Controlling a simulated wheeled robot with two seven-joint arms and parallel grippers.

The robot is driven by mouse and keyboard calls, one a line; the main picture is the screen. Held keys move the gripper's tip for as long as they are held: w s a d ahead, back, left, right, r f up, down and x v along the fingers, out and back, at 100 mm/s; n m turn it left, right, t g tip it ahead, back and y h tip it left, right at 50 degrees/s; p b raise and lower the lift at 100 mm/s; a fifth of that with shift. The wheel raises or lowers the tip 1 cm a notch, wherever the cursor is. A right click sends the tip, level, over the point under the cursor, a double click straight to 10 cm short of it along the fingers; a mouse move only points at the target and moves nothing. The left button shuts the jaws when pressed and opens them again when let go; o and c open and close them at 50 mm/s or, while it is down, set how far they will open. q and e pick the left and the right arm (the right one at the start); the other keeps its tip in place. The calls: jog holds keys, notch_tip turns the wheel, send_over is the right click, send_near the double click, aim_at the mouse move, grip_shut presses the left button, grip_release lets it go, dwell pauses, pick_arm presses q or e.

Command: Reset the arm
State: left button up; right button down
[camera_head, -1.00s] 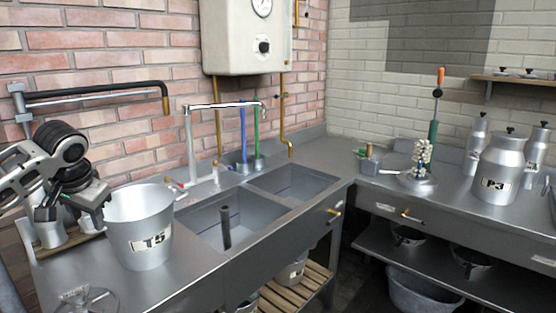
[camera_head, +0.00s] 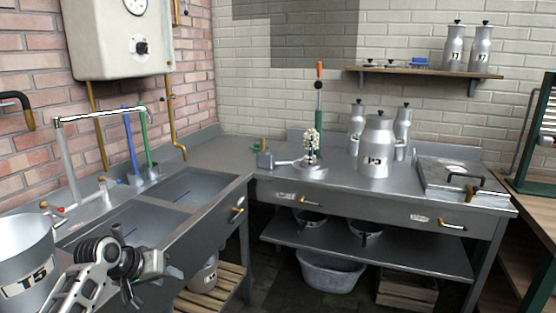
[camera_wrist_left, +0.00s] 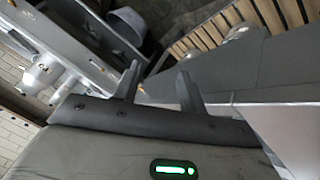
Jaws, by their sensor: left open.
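My left arm comes in from the lower left of the head view. Its gripper (camera_head: 152,280) is beside the T5 bucket (camera_head: 28,262), on its right, in front of the sink counter. The two fingers also show in the left wrist view (camera_wrist_left: 159,72), apart with nothing between them. The gripper is open and empty. My right gripper is not in view.
The sink (camera_head: 185,186) and its tap (camera_head: 66,150) lie behind the arm. A slatted rack (camera_head: 212,290) is below. The P3 can (camera_head: 375,150) stands on the back counter, above a grey tub (camera_head: 330,272). Open floor lies front centre.

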pick_arm(q)
jog(key=w+a+r+m+t+y, duration=0.2)
jog(key=w+a+r+t+y, duration=0.15)
jog(key=r+t, duration=0.2)
jog(key=w+a+r+m+t+y, duration=0.1)
jog(key=w+a+r+t+y, duration=0.1)
jog(key=w+a+r+t, duration=0.3)
jog(key=s+d+f+m+g+h+b, duration=0.1)
jog(key=s+d+f+g+h+b, duration=0.1)
jog(key=s+d+f, duration=0.6)
jog(key=s+d+f+m+g+h+b, duration=0.1)
jog(key=s+d+f, duration=0.4)
jog(key=f, duration=0.5)
jog(key=s+d+f+g+h+b, duration=0.1)
jog(key=s+d+f, duration=0.3)
jog(key=s, duration=0.8)
jog(key=s+d+f+n+g+h+b, duration=0.1)
jog(key=s+d+f+g+b, duration=0.1)
jog(key=s, duration=1.1)
notch_tip(320, 180, down, 3)
jog(key=d+b, duration=0.1)
jog(key=d, duration=0.1)
jog(key=shift+d, duration=0.3)
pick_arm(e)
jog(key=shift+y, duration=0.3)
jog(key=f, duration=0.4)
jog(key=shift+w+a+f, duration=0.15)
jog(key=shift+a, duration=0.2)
